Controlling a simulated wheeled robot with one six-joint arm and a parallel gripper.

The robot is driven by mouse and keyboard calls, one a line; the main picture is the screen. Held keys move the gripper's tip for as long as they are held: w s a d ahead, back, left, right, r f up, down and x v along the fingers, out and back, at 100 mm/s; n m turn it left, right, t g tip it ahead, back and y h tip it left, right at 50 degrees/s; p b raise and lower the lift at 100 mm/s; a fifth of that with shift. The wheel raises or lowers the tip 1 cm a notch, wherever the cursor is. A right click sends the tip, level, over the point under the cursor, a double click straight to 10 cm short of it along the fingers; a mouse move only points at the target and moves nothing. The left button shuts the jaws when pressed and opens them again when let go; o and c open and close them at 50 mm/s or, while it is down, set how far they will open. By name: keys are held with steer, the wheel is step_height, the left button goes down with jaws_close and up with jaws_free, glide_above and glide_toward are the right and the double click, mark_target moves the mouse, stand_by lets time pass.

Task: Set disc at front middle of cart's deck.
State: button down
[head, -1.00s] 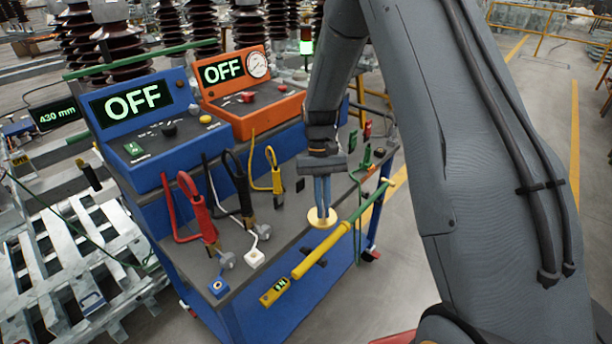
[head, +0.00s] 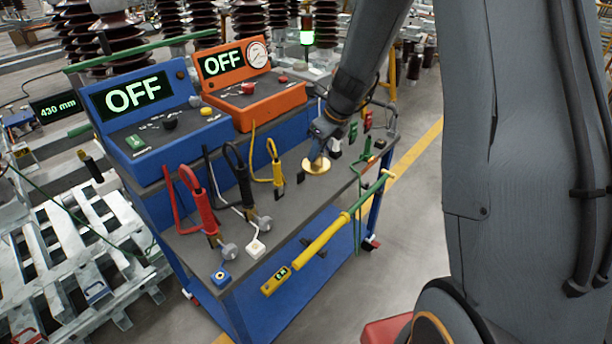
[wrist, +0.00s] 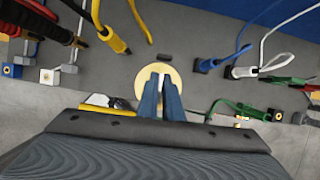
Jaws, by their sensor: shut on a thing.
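The disc (head: 316,166) is flat, round and gold-coloured. My gripper (head: 319,156) is shut on it, with both blue fingers meeting at its middle. In the wrist view the disc (wrist: 145,88) shows around and beyond my fingertips (wrist: 162,76), above or on the grey deck. The cart's deck (head: 292,205) is dark grey on a blue frame. The disc is over the deck right of the yellow clamp, back from the front edge. I cannot tell whether it touches the deck.
Red (head: 201,208), black (head: 241,178) and yellow (head: 276,165) clamps stand left of the disc. A yellow-green pole (head: 322,240) runs along the front edge. Blue (head: 155,125) and orange (head: 240,95) boxes reading OFF stand behind. Green and red clips are at right. The deck's front middle looks bare.

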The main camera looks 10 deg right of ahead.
steer(key=shift+w, duration=0.1)
step_height(320, 180, down, 10)
steer(key=shift+r+b, duration=0.1)
steer(key=shift+b, duration=0.4)
steer(key=c, duration=1.9)
jaws_free()
